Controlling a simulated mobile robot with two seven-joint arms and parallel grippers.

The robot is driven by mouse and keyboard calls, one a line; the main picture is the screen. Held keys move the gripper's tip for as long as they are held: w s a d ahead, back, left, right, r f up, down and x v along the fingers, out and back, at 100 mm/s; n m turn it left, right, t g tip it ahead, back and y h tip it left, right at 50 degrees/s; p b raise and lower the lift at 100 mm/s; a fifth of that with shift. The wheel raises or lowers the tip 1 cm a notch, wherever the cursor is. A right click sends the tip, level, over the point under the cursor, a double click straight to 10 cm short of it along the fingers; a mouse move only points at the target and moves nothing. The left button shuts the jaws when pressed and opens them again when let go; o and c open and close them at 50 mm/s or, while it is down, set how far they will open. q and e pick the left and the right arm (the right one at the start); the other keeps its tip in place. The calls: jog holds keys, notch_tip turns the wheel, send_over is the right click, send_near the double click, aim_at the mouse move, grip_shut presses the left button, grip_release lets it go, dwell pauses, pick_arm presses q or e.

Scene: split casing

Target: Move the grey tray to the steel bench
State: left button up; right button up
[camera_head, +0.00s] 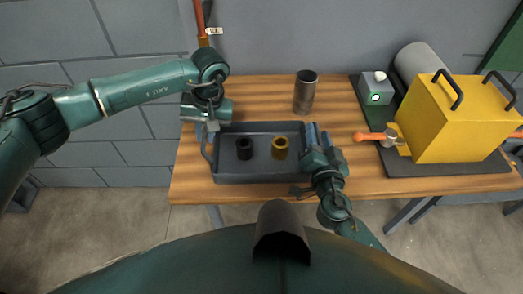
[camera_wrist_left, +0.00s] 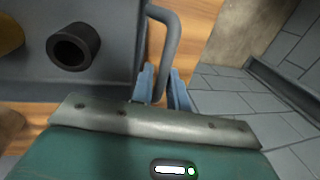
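The grey tray (camera_head: 258,180) sits level on a wooden-topped bench. A black ring (camera_head: 244,148) and a brass-coloured ring (camera_head: 280,147) stand in it. The black ring also shows in the left wrist view (camera_wrist_left: 73,47). My left gripper (camera_head: 211,127) is at the tray's left end. In the left wrist view its blue fingers (camera_wrist_left: 161,82) stand on either side of the tray's left handle (camera_wrist_left: 170,45), with a small gap showing. My right gripper (camera_head: 316,136) is at the tray's right end. Its fingers hide the right handle there, so its grip is unclear.
A dark metal cup (camera_head: 305,92) stands behind the tray. Bare floor lies in front.

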pick_arm(q)
jog(key=shift+c, duration=0.3)
pick_arm(e)
jog(key=shift+c, duration=0.3)
pick_arm(q)
jog(key=shift+c, duration=1.4)
pick_arm(e)
jog(key=shift+c, duration=1.4)
pick_arm(q)
grip_shut()
pick_arm(e)
grip_shut()
jog(key=shift+r, duration=0.1)
